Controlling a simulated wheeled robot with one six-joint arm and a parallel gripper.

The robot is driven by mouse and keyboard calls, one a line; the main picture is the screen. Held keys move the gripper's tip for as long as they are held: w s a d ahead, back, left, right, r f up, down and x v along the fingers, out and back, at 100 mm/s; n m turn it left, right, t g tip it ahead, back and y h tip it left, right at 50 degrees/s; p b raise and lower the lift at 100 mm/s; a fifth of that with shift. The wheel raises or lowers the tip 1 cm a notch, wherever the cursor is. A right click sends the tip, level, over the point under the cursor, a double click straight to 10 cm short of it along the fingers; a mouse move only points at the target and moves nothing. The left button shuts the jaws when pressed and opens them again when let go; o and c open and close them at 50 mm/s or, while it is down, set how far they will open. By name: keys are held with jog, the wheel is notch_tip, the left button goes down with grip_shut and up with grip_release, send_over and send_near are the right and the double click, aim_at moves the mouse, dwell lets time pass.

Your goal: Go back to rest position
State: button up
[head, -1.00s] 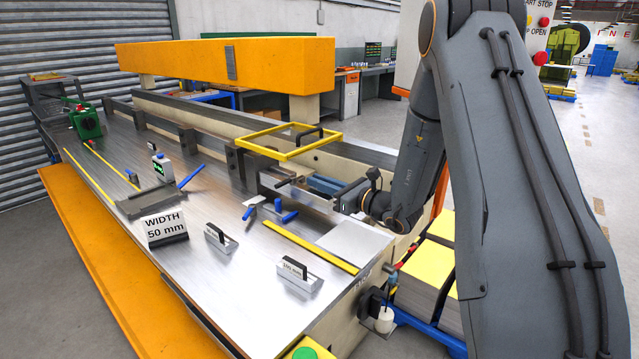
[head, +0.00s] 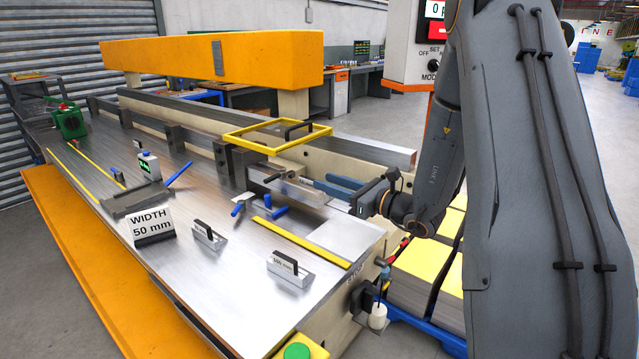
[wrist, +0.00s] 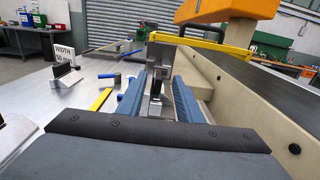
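My gripper (head: 327,184) is at the right end of the steel bench (head: 215,285), beside the yellow rectangular frame (head: 247,144). In the wrist view its two blue fingers (wrist: 160,82) stand apart, with nothing seen held between them. Beyond the gap, a grey metal clamp-like part (wrist: 155,103) shows in line with the fingers; I cannot tell how far off it is. In the head view a silver block (head: 298,191) lies close to the fingertips. My arm comes in from the right and hides part of the view behind it.
A WIDTH 50 mm sign (head: 152,224), two small handled blocks (head: 208,236) (head: 290,271) and blue-handled tools (head: 238,209) lie on the bench. An orange beam (head: 215,60) stands behind. A pendant box (head: 415,50) and yellow-topped stacks (head: 425,262) are close to my arm.

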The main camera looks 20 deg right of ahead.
jog(key=shift+s+d, duration=0.15)
jog(key=shift+s, duration=0.1)
